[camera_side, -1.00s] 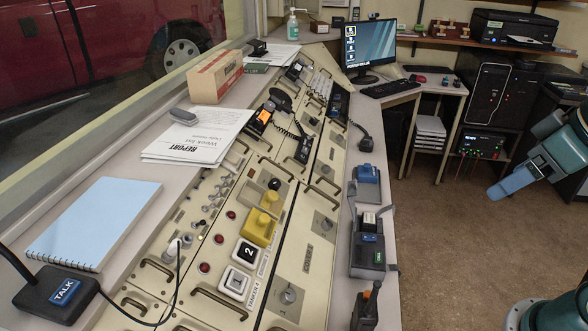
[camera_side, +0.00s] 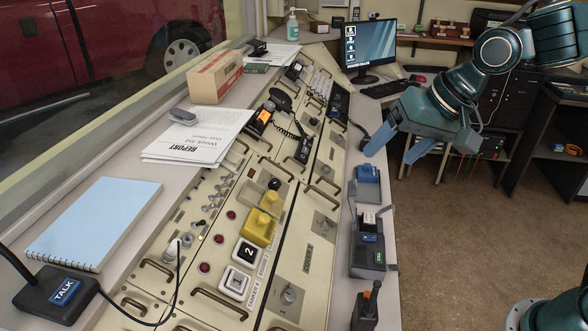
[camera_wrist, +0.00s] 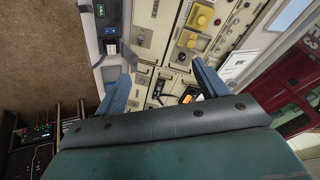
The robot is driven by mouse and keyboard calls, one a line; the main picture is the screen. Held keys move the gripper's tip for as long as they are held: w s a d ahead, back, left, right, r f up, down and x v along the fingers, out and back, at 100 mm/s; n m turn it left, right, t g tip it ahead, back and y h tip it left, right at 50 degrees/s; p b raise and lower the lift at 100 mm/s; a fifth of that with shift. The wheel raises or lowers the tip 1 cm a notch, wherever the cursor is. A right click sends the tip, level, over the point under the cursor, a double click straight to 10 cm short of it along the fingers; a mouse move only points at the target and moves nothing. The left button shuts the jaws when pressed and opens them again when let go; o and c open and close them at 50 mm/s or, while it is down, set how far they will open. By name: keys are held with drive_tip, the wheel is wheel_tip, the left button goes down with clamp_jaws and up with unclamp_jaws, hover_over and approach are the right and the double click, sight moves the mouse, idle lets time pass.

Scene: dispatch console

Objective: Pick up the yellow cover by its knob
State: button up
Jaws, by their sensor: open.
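My gripper (camera_side: 400,147) is open and empty, fingers pointing down, above the console's right edge and well away from the cover. Its two fingers (camera_wrist: 161,72) also show in the wrist view, with the cover beyond the right finger.
White buttons (camera_side: 247,252) marked 1 and 2 stand in front of the cover. A black knob (camera_side: 274,184) is behind it. A handset (camera_side: 304,149) and an orange-screened device (camera_side: 262,119) lie further back. Chargers (camera_side: 367,256) line the right ledge. A cardboard box (camera_side: 215,76) stands at the left.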

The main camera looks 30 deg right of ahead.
drive_tip(key=w+a+f+m+y, duration=0.1)
drive_tip(key=w+a+f+m, duration=0.1)
drive_tip(key=w+a+f, duration=0.4)
drive_tip(key=m+y, duration=0.1)
drive_tip(key=m, duration=0.2)
approach(268, 218)
drive_tip(key=r, duration=0.2)
drive_tip(key=shift+d+f+g, duration=0.2)
drive_tip(key=shift+d+g, duration=0.15)
drive_tip(key=shift+g, duration=0.05)
drive_tip(key=shift+x, duration=4.25)
drive_tip(key=shift+a, duration=0.15)
drive_tip(key=shift+x, duration=2.55)
drive_tip(key=shift+c, duration=0.2)
